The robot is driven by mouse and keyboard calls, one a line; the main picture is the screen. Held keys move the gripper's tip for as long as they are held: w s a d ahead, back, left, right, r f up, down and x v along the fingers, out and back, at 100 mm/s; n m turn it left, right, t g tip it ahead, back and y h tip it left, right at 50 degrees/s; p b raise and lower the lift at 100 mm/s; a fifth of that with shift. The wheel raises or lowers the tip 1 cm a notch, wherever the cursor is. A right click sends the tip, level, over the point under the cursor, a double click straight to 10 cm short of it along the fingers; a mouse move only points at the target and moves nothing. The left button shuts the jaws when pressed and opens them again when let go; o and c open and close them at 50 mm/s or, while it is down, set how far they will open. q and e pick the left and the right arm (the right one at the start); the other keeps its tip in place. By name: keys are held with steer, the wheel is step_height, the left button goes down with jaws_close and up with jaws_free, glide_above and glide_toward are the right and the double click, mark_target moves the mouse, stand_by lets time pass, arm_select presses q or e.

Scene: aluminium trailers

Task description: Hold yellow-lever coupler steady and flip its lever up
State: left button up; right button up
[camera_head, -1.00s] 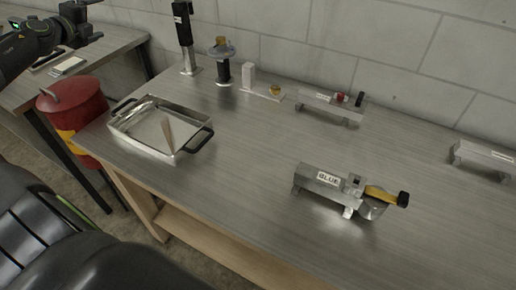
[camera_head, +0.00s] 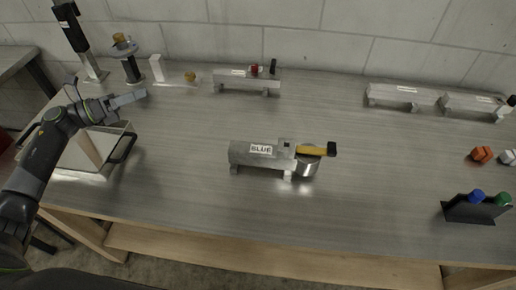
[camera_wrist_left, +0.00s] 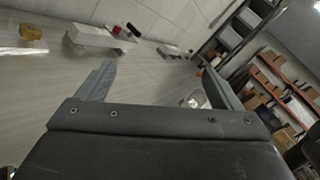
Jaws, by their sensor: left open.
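The yellow-lever coupler (camera_head: 262,156) stands on the metal bench in the head view, a grey block labelled BLUE. Its yellow lever (camera_head: 312,150) with a black tip points right and lies about level above a round metal part (camera_head: 306,166). My left gripper (camera_head: 138,97) is above the metal tray at the left, well apart from the coupler, open and empty. In the left wrist view its two fingers (camera_wrist_left: 158,78) are spread with nothing between them. My right gripper is not in view.
A metal tray (camera_head: 118,170) with black handles sits at the left. Another coupler with a red part (camera_head: 240,78) stands at the back, and further couplers (camera_head: 405,95) at the back right. A black holder (camera_head: 475,210) is at the right. The bench around the yellow-lever coupler is clear.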

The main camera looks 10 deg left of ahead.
mark_target(235, 146)
arm_select(q)
steer(key=s+d+f+m+g+h, duration=0.1)
steer(key=s+d+m+g, duration=0.1)
steer(key=d+m, duration=0.3)
steer(key=s+d+f+m+g+h, duration=0.2)
steer(key=d+m+g, duration=0.3)
steer(key=d, duration=0.7)
steer(key=s+d+f+m+g+h, duration=0.1)
steer(key=s+d+f+m+g, duration=0.1)
steer(key=d+m, duration=0.3)
steer(key=shift+d+f+m+g, duration=0.15)
steer(key=shift+d+g, duration=0.25)
steer(key=shift+d, duration=0.7)
steer(key=shift+d+f+m+g, duration=0.1)
steer(key=shift+d+m+g, duration=0.25)
steer(key=shift+d, duration=0.7)
steer(key=f+y, duration=0.1)
steer(key=f, duration=0.1)
steer(key=w+f+n+y, duration=0.1)
steer(key=f, duration=0.1)
steer(key=f+n+y, duration=0.1)
steer(key=f+y, duration=0.1)
steer(key=shift+w+a+f+g, duration=0.2)
steer(key=shift+w+f+g, duration=0.05)
steer(key=shift+w+f, duration=0.15)
steer(key=shift+x, duration=4.9)
steer(key=shift+c, duration=0.2)
steer(key=c, duration=1.4)
